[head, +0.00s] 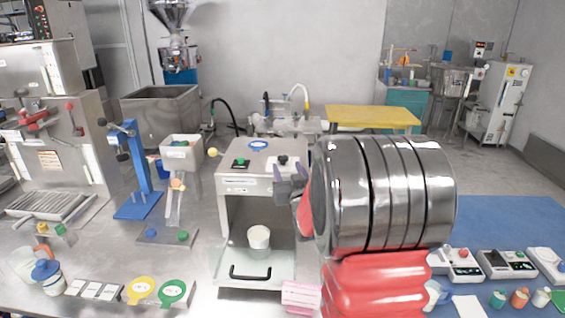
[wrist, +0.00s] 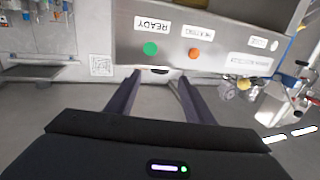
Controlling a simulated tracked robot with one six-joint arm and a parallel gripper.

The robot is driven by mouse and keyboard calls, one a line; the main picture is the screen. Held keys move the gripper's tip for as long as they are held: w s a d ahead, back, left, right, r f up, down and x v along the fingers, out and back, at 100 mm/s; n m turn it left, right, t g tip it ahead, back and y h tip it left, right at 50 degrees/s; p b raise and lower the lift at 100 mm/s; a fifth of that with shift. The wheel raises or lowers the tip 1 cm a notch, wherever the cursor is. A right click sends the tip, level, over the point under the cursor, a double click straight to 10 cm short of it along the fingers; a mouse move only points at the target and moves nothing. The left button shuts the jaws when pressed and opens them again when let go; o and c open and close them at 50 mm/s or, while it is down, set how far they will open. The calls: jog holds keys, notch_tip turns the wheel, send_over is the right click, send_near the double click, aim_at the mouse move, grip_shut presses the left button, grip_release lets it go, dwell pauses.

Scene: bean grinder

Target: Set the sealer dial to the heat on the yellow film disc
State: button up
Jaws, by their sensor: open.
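The sealer (head: 235,186) is a pale box at the middle of the bench, with a white cup (head: 259,237) in its open bay. A black dial (head: 283,161) sits on its top right; its setting is too small to read. The yellow film disc (head: 141,290) lies at the front left; its print is unreadable. My gripper (head: 290,181) is open and empty, just in front of the sealer's upper right, near the dial. In the wrist view the open fingers (wrist: 160,82) point at the sealer's front panel (wrist: 215,45), with a green and an orange lamp.
A green film disc (head: 173,292) lies beside the yellow one, and a blue disc (head: 258,145) is on the sealer's top. A yellow-knobbed lever (head: 212,153) sticks out left. A blue press (head: 133,170) stands further left. My arm hides the bench right of the sealer.

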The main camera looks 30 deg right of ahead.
aim_at(282, 161)
jog(key=shift+x, duration=3)
jog(key=shift+c, duration=0.2)
jog(key=c, duration=1)
jog(key=shift+w+a+r+m+g+h, duration=0.15)
jog(key=shift+m+g+h, duration=0.4)
jog(key=shift+m+h, duration=0.35)
jog(key=shift+w+a+m+g+h, duration=0.1)
jog(key=shift+a+m+g+h, duration=0.1)
jog(key=shift+m+g+h, duration=0.65)
jog(key=shift+n+t+h, duration=0.25)
jog(key=shift+t, duration=0.05)
jog(key=o, duration=1)
jog(key=shift+s, duration=0.1)
jog(key=shift+o, duration=0.2)
